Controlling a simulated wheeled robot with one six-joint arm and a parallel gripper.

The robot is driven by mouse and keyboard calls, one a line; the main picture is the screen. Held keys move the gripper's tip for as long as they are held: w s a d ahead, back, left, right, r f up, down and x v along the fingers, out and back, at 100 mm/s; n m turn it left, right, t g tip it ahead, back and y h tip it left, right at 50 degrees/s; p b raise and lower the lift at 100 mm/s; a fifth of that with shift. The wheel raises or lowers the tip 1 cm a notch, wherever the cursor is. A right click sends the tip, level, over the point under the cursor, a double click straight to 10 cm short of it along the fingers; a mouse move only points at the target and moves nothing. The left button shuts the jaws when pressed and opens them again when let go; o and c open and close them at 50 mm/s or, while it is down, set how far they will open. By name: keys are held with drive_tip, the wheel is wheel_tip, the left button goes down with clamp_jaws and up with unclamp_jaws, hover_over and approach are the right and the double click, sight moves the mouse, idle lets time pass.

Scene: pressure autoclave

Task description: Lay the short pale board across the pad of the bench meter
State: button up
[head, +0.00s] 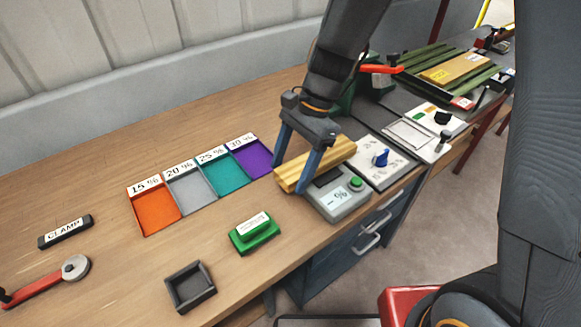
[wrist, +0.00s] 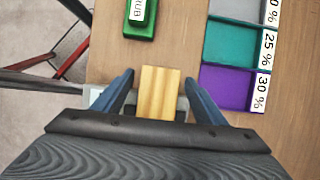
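The short pale board (head: 325,163) lies across the back part of the bench meter (head: 338,203), seemingly resting on its pad, which the board hides. The meter has a dark display, a green button and a % label. My gripper (head: 290,178) is over the board's left end, with one finger on each long side. In the wrist view the board (wrist: 160,92) sits between the fingers of my gripper (wrist: 160,78), with a gap on both sides, so the gripper is open. Only slivers of the meter show there.
Orange, grey, teal and purple percent trays (head: 155,211) stand left of the meter. A green stamp-like block (head: 254,232) and a dark open box (head: 190,287) are nearer the front. A white panel with a blue knob (head: 381,158) is close on the right.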

drive_tip(key=b+v, duration=0.2)
drive_tip(key=v, duration=1)
drive_tip(key=s+d+f+n+t+h, duration=0.1)
drive_tip(key=s+d+f+n, duration=0.2)
drive_tip(key=d, duration=0.5)
drive_tip(key=s+d+f+n+t+h, duration=0.2)
drive_tip(key=s+d+f+n, duration=0.2)
drive_tip(key=d+f+n, duration=0.2)
drive_tip(key=shift+d+f+n+t+h, duration=0.3)
drive_tip(key=shift+d+n, duration=0.5)
drive_tip(key=shift+d, duration=0.35)
drive_tip(key=shift+s, duration=0.1)
